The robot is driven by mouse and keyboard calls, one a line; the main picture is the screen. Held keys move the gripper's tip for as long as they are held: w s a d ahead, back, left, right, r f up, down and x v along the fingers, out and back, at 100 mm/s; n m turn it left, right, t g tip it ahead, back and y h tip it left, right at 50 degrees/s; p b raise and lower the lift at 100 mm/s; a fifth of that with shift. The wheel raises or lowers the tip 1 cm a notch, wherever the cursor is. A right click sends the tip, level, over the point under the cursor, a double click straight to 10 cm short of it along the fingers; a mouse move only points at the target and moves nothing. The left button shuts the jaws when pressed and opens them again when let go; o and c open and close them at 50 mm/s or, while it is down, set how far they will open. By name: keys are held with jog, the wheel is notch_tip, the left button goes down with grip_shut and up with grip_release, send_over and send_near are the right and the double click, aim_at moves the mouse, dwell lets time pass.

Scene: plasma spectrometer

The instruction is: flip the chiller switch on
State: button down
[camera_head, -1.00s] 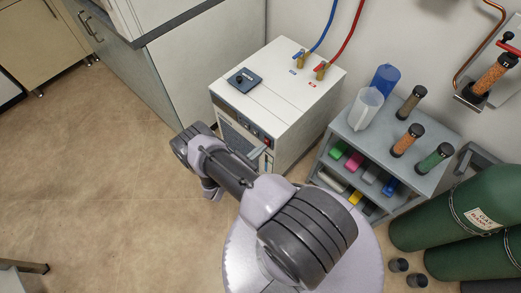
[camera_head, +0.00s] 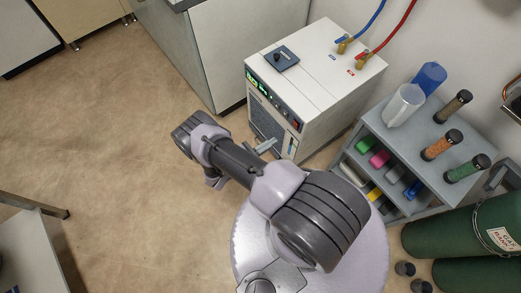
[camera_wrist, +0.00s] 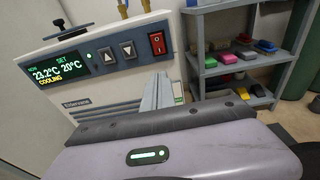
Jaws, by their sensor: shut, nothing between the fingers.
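The chiller is a white box (camera_head: 318,62) with a dark front panel, standing on the floor at upper centre in the head view. In the wrist view its lit display (camera_wrist: 58,66) reads 23.2°C, SET 20°C and COOLING. The red rocker switch (camera_wrist: 157,43) is at the right end of the panel, beside two arrow buttons (camera_wrist: 118,53). My gripper (camera_head: 267,145) is shut and empty, in front of the chiller's lower front. In the wrist view its fingers (camera_wrist: 158,88) point up towards the panel below the switch, apparently apart from it.
A grey shelf (camera_head: 372,150) with coloured boxes, jugs and capped cylinders stands right of the chiller. Blue (camera_head: 368,18) and red (camera_head: 400,32) hoses rise from the chiller top. Floor (camera_head: 120,150) at left is open.

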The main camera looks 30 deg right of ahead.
jog(key=a, duration=0.5)
jog(key=shift+s+a+f, duration=0.2)
jog(key=shift+s+f, duration=0.05)
jog(key=shift+f, duration=0.1)
jog(key=w+a+r+m+g+y, duration=0.2)
jog(key=r+m, duration=0.2)
jog(key=r, duration=0.5)
jog(key=w+a+r+m+g+y, duration=0.1)
jog(key=w+r+m+y, duration=0.15)
jog(key=r, duration=0.55)
jog(key=w+a+r+m+g+y, duration=0.1)
jog(key=a+r+m+g+y, duration=0.15)
jog(key=r+m, duration=0.45)
jog(key=s+a+r+m+t+y, duration=0.3)
jog(key=s+r+y, duration=0.1)
jog(key=r, duration=0.5)
jog(key=s+a+r+m+t+y, duration=0.3)
jog(key=s+r, duration=0.3)
jog(key=r, duration=0.4)
jog(key=s+a+r+m+t+y, duration=0.2)
jog(key=s+r+m+t+y, duration=0.1)
jog(key=r, duration=0.6)
jog(key=s+t+y, duration=0.1)
jog(key=s, duration=0.1)
jog(key=shift+s+a+r+m+y, duration=0.15)
jog(key=shift+s+a+m+y, duration=0.15)
jog(key=shift+a+m, duration=0.1)
